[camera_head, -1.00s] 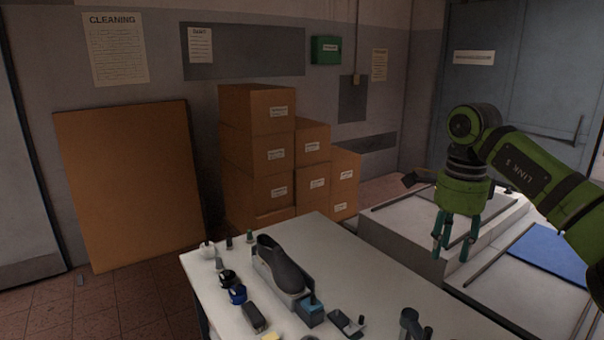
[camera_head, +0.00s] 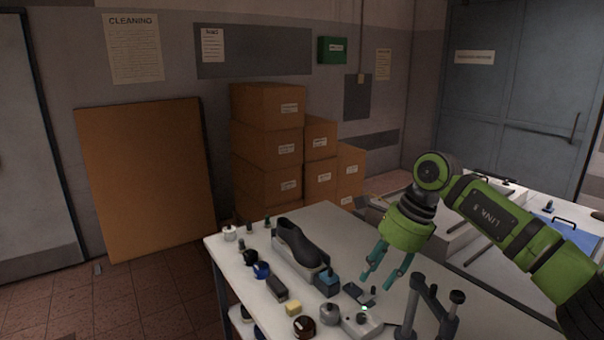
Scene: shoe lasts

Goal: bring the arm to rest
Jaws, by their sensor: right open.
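My right arm comes in from the right, green with dark joints. Its gripper (camera_head: 386,272) points down, with teal fingers spread apart and nothing between them. It hangs above the right part of the white table (camera_head: 335,215), right of the dark shoe last (camera_head: 300,245). The last lies on a light holder with a blue block (camera_head: 327,283) at its near end. My left gripper does not show.
A dark two-post stand (camera_head: 428,310) rises at the near right. Stacked cardboard boxes (camera_head: 268,150) stand behind. A second bench (camera_head: 480,235) is at right.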

